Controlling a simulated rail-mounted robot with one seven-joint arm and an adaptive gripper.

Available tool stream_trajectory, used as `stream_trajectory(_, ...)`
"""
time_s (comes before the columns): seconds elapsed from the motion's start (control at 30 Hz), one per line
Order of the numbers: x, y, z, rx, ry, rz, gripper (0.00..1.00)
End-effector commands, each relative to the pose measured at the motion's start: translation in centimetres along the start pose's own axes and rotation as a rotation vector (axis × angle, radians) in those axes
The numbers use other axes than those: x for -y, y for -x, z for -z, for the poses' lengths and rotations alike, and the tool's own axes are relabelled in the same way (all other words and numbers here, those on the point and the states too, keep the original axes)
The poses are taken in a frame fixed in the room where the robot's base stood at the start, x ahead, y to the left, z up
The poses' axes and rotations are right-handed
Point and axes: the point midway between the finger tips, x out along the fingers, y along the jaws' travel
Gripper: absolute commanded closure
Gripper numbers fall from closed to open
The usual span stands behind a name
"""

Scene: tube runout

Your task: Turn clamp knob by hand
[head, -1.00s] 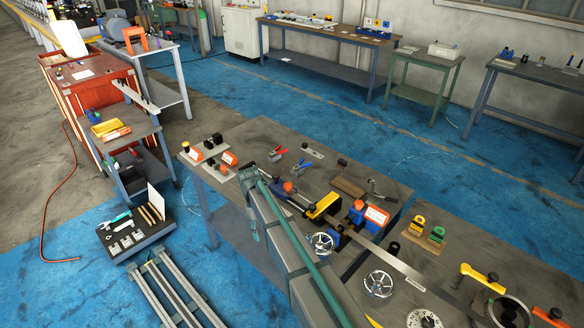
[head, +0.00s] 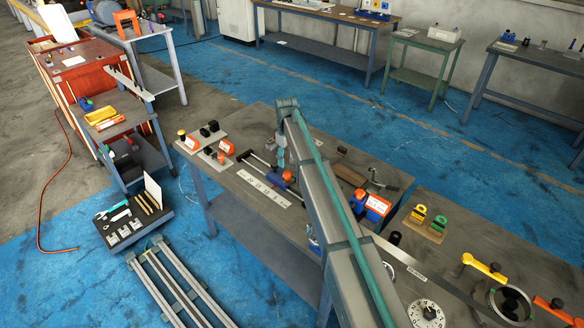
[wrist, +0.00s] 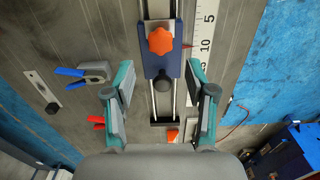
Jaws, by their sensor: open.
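An orange lobed knob (wrist: 161,40) sits on a blue carriage (wrist: 162,62) that rides on two thin rods in the wrist view. In the head view the orange knob (head: 288,176) shows just left of my arm, with my gripper (head: 281,155) over the rods. I cannot tell the exact height gap.
A white scale (head: 264,188) lies beside the rods. Blue-handled and red-handled clamps (wrist: 95,72) lie left in the wrist view. A blue fixture with an orange block (head: 376,205) stands right of my arm. My arm hides part of the bench.

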Motion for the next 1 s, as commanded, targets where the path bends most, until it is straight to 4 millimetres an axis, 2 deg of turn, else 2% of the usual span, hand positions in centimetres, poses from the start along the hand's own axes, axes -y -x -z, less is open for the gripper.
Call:
stream_trajectory(0.67, 0.0, -7.4, -0.1, 0.002, -0.002, 0.001, 0.44)
stream_trajectory(1.0, 0.0, -7.4, -0.1, 0.001, -0.002, 0.0, 0.44)
